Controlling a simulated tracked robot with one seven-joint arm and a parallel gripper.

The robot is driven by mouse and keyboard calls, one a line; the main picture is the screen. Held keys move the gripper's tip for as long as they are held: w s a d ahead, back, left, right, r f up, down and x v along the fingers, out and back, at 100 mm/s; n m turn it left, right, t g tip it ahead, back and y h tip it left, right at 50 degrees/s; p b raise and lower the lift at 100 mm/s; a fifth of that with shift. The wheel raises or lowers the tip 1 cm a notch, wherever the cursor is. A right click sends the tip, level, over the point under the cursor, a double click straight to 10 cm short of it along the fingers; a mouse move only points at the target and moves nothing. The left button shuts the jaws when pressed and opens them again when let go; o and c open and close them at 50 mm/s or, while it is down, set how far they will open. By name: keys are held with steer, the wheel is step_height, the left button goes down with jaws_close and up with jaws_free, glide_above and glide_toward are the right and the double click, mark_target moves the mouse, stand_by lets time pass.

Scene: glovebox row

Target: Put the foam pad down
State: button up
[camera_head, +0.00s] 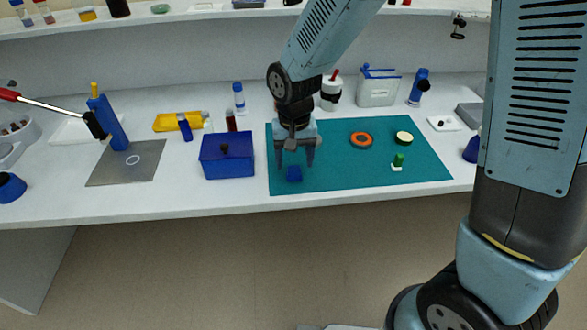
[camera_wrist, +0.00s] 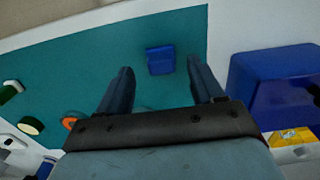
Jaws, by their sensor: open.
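A small dark blue block, which I take to be the foam pad (camera_head: 294,174), lies on the teal mat (camera_head: 350,180) near its front left part. In the wrist view the same pad (camera_wrist: 160,59) lies on the mat, in line with the gap between my fingertips. My gripper (camera_head: 295,161) points down just above and behind the pad, its two fingers spread and nothing held between them. The spread fingers also show in the wrist view (camera_wrist: 160,72). I cannot tell the exact height of the fingertips over the mat.
A blue lidded box (camera_head: 227,160) stands close to the left of the mat. An orange ring (camera_head: 361,140), a round dark-rimmed disc (camera_head: 404,137) and a small green-and-white piece (camera_head: 398,161) lie on the mat to the right. Bottles and a white canister (camera_head: 378,92) stand behind.

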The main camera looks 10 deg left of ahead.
mark_target(297, 168)
step_height(297, 168, up, 8)
steer(key=shift+f, duration=0.2)
steer(key=d+r+m+t, duration=0.1)
steer(key=d+r, duration=0.5)
steer(key=d, duration=0.3)
steer(key=d+r+t, duration=0.2)
steer(key=d+r, duration=0.4)
steer(key=d, duration=0.2)
steer(key=s+d+r+m+t, duration=0.1)
steer(key=s+d+r, duration=0.4)
steer(key=s+d, duration=0.5)
steer(key=d+t, duration=0.1)
steer(key=d, duration=0.2)
steer(key=shift+s+d+m+t, duration=0.15)
steer(key=shift+s+m+t, duration=0.05)
steer(key=shift+m+t, duration=0.1)
steer(key=shift+r, duration=0.1)
